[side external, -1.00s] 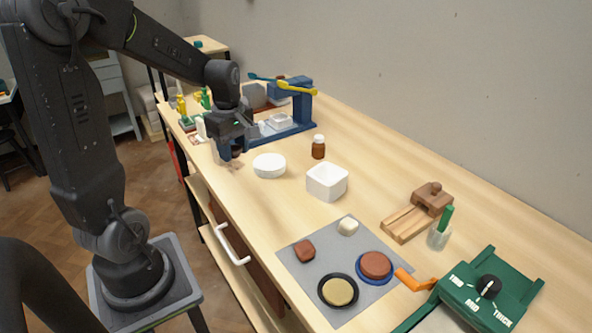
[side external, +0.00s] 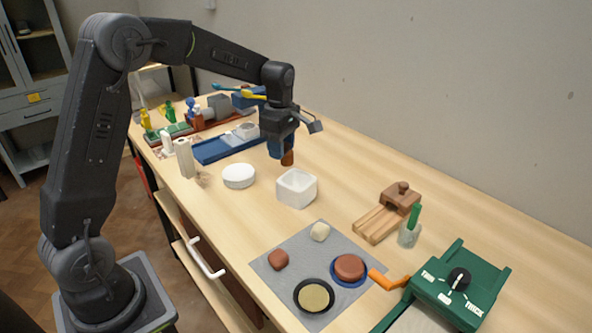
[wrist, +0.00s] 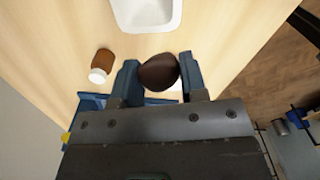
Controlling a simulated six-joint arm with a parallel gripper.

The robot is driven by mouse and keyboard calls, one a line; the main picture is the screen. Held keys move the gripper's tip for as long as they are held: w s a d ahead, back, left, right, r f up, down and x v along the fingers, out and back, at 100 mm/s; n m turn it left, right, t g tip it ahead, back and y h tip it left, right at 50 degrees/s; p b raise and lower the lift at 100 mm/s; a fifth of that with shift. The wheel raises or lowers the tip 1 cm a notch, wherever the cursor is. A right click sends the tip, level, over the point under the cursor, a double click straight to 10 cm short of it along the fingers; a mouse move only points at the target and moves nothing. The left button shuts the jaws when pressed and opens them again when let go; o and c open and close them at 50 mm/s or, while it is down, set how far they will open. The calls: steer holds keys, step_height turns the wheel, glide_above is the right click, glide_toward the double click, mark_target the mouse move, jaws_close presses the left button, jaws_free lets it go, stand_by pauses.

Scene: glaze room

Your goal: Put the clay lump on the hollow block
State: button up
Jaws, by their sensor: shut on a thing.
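My gripper (wrist: 158,78) is shut on a dark brown, rounded lump, which I take as the clay lump (wrist: 158,71), between its blue fingers. In the side view my gripper (side external: 281,148) is above the table, behind the white open-topped box; the lump cannot be made out there. That white box (side external: 296,190), square and hollow, looks like the hollow block; I cannot be sure. It stands on the table, apart from my gripper. Part of it shows at the top of the wrist view (wrist: 147,25).
A brown bottle (wrist: 104,60) with a white cap stands close to my gripper. A round white disc (side external: 239,176) lies left of the box. A grey mat (side external: 277,282) with plates and small blocks is in front; a wooden tool (side external: 388,212) stands right.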

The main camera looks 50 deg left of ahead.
mark_target(296, 179)
steer(key=w+d+f, duration=0.2)
steer(key=d, duration=0.1)
steer(key=shift+f, duration=2.1)
steer(key=shift+f, duration=0.15)
steer(key=o, duration=0.9)
